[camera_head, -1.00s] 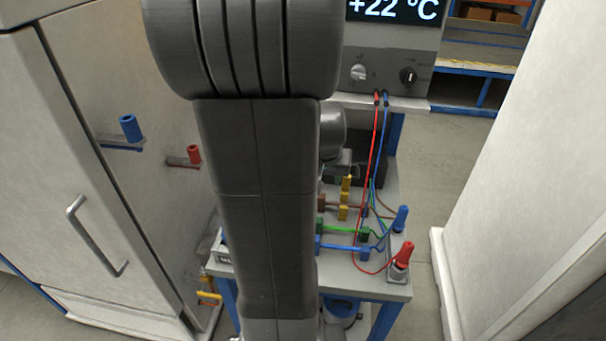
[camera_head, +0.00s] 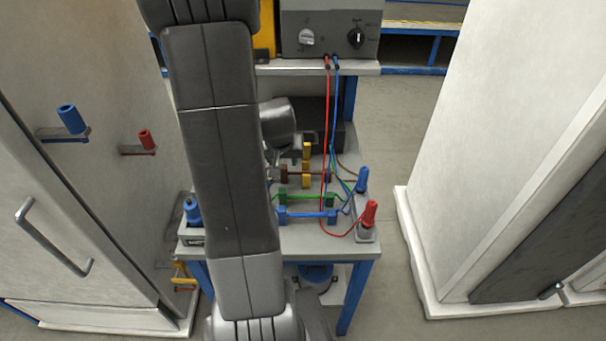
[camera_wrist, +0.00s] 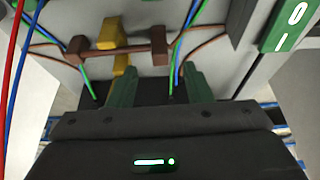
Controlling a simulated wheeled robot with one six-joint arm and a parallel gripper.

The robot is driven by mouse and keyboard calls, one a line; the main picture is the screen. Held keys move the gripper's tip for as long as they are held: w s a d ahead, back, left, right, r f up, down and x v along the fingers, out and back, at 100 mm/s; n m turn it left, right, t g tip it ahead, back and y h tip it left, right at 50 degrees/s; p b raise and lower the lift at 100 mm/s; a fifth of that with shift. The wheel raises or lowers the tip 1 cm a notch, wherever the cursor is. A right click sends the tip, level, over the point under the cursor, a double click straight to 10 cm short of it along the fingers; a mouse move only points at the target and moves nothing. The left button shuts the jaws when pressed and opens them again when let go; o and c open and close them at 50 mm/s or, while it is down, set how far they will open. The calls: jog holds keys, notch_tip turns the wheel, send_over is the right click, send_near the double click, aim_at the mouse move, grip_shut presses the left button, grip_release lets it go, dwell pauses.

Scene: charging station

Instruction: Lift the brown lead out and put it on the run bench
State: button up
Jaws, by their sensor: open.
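The brown lead (camera_head: 306,173) lies on the grey bench top (camera_head: 305,238), a thin bar with a block at each end, crossing a yellow piece (camera_head: 306,150). In the wrist view the brown lead (camera_wrist: 115,48) shows ahead of my gripper (camera_wrist: 160,78), with the yellow piece (camera_wrist: 122,58) at its middle. My gripper's two green fingers are apart, with nothing between them. The lead is beyond the fingertips, mostly to the left. In the head view my arm hides the bench's left part, and the fingers cannot be made out. I cannot tell which surface is the run bench.
A green lead (camera_head: 306,197) and a blue lead (camera_head: 308,214) lie nearer the bench's front. Red and blue wires hang from the grey instrument (camera_head: 330,38) over the bench. Blue and red plugs (camera_head: 369,212) stand at the right edge. Tall white cabinets flank the bench.

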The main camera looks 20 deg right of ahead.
aim_at(284, 166)
jog(key=shift+x, duration=2.3)
jog(key=shift+w, duration=0.2)
grip_shut()
jog(key=shift+r, duration=0.15)
